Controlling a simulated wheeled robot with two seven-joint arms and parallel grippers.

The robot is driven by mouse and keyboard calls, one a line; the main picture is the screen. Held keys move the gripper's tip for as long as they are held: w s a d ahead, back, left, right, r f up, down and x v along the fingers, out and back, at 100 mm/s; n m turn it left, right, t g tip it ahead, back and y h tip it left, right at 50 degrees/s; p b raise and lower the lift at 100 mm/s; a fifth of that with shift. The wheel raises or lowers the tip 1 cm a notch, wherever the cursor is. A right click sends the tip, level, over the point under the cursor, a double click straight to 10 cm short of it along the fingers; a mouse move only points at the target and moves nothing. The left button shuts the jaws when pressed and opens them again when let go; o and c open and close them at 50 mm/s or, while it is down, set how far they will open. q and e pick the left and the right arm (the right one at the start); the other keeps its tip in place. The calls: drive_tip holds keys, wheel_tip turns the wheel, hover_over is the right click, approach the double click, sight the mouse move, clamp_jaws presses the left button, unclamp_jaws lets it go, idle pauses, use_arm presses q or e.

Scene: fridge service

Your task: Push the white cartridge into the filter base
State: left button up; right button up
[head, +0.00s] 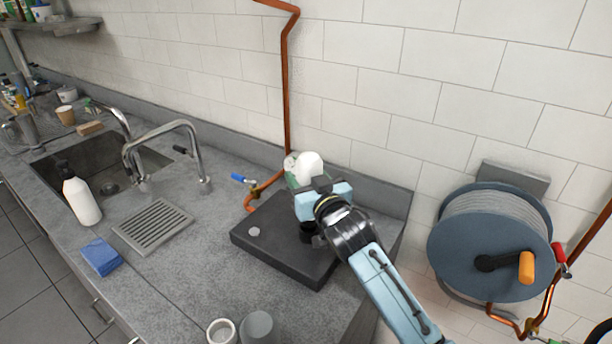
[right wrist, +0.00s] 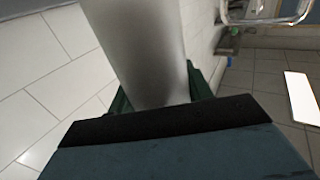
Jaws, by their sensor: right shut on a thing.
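The white cartridge (head: 309,168) stands above the dark slab at the back right of the counter. Its rounded white top shows over my right gripper (head: 318,190), which is shut on it. In the right wrist view the cartridge (right wrist: 143,50) fills the upper middle as a grey-white cylinder above the dark finger pad. A dark round piece shows under my gripper in the head view. Whether the cartridge is seated in the base is hidden. My left gripper is not in view.
The dark slab (head: 262,252) lies by the wall, with a copper pipe and blue-handled valve (head: 243,179) at its left. A blue hose reel (head: 490,245) hangs on the right. A white bottle (head: 82,202), drain grate (head: 153,226), blue sponge (head: 101,257) and cups stand left and front.

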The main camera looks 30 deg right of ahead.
drive_tip(key=shift+r+p, duration=0.1)
drive_tip(key=shift+p, duration=0.4)
idle(1.1)
drive_tip(key=shift+f+b, duration=1.35)
drive_tip(key=shift+f, duration=0.85)
drive_tip(key=o, duration=1.4)
drive_tip(key=shift+f, duration=0.1)
drive_tip(key=shift+c, duration=0.2)
drive_tip(key=shift+s, duration=0.15)
drive_tip(key=s, duration=1.3)
drive_tip(key=shift+a, duration=0.3)
